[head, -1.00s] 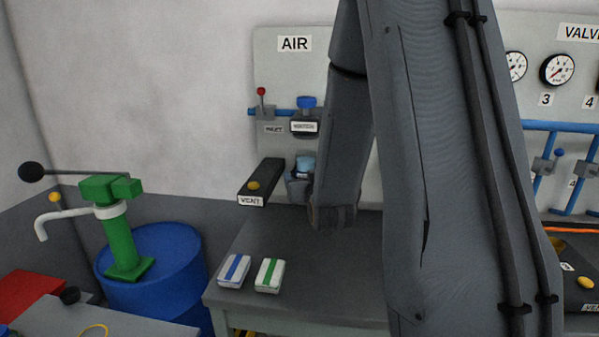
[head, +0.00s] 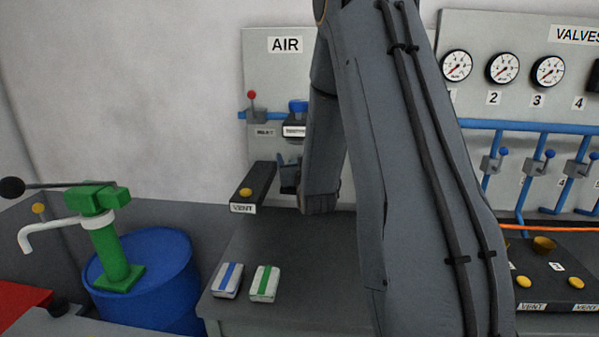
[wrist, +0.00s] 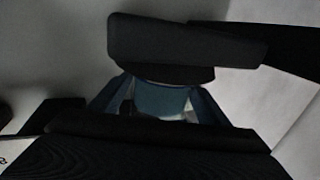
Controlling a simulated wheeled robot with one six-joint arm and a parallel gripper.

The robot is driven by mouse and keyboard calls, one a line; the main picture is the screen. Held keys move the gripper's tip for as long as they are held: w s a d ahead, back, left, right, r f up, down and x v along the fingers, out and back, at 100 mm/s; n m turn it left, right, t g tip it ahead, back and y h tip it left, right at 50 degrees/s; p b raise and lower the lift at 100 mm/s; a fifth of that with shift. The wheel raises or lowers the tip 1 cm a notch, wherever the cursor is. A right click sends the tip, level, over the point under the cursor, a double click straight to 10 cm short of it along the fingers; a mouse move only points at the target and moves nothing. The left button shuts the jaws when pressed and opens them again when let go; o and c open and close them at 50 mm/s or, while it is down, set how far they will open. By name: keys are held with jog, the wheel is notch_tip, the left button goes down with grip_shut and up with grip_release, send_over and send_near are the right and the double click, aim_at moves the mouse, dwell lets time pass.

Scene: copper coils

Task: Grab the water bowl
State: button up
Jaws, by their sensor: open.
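The water bowl (wrist: 165,101) shows in the wrist view as a blue, translucent cup under a dark cap. It lies between the two blue-grey fingers of my gripper (wrist: 158,97), which stand apart on either side of it. I cannot tell whether they touch it. In the head view my gripper (head: 289,178) is at the AIR panel, below a small white-labelled unit (head: 296,131) with a blue knob. The bowl is hidden there by my gripper and arm.
A black VENT box (head: 252,187) with a yellow button sits just left of my gripper. Two striped packs (head: 227,279) (head: 265,283) lie on the grey bench (head: 300,260). A blue drum (head: 148,270) with a green pump stands left. Valve pipes (head: 560,128) run right.

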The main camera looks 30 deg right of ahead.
jog(key=shift+w+d, duration=0.1)
jog(key=shift+w, duration=0.05)
jog(key=c, duration=1.2)
jog(key=shift+c, duration=0.2)
jog(key=shift+r, duration=0.15)
jog(key=shift+r+b, duration=0.65)
jog(key=shift+r, duration=0.7)
jog(key=shift+s+r, duration=0.25)
jog(key=b+v, duration=0.1)
jog(key=v, duration=1.1)
jog(key=shift+s+r, duration=0.2)
jog(key=shift+s, duration=0.1)
